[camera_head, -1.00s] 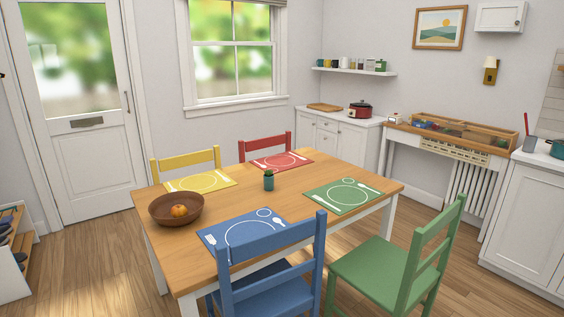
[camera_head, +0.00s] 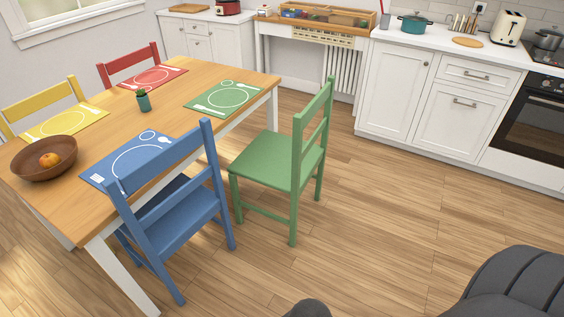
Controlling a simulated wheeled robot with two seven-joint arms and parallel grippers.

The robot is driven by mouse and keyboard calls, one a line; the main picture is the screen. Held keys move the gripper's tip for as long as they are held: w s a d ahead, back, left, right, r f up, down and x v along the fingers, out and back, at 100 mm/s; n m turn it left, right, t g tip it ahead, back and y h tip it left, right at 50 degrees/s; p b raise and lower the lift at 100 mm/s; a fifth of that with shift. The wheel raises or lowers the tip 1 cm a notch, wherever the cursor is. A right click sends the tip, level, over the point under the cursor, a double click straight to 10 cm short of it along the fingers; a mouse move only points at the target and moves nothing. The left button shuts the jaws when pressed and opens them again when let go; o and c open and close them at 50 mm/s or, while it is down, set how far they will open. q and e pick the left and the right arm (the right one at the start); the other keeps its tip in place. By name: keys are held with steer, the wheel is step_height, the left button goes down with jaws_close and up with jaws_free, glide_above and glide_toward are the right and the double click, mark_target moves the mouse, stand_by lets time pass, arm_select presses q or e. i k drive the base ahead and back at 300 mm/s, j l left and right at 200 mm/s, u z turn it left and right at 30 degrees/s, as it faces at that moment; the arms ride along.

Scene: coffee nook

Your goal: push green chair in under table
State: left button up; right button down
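The green chair (camera_head: 276,162) stands upright on the wood floor at the right side of the table, pulled out from it. Its seat front faces the table and its backrest is on the side away from it. The wooden table (camera_head: 176,98) with white legs is at the left. A green placemat (camera_head: 223,99) lies on the tabletop on the green chair's side. Neither of my grippers is in view; only dark parts of my own body show at the bottom right.
The blue chair (camera_head: 172,215) stands at the table's near side, left of the green chair. Yellow (camera_head: 45,105) and red (camera_head: 130,66) chairs stand at the far sides. White kitchen cabinets (camera_head: 393,88) line the back right. The floor (camera_head: 370,215) right of the green chair is clear.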

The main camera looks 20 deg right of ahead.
mark_target(287, 164)
steer(key=i+l+z, duration=0.1)
steer(key=l, duration=0.25)
steer(key=i+l+z, duration=0.1)
steer(key=l, duration=0.25)
steer(key=i+l+z, duration=0.1)
steer(key=l, duration=0.2)
steer(key=i+l+z, duration=0.1)
steer(key=l, duration=0.2)
steer(key=i, duration=0.05)
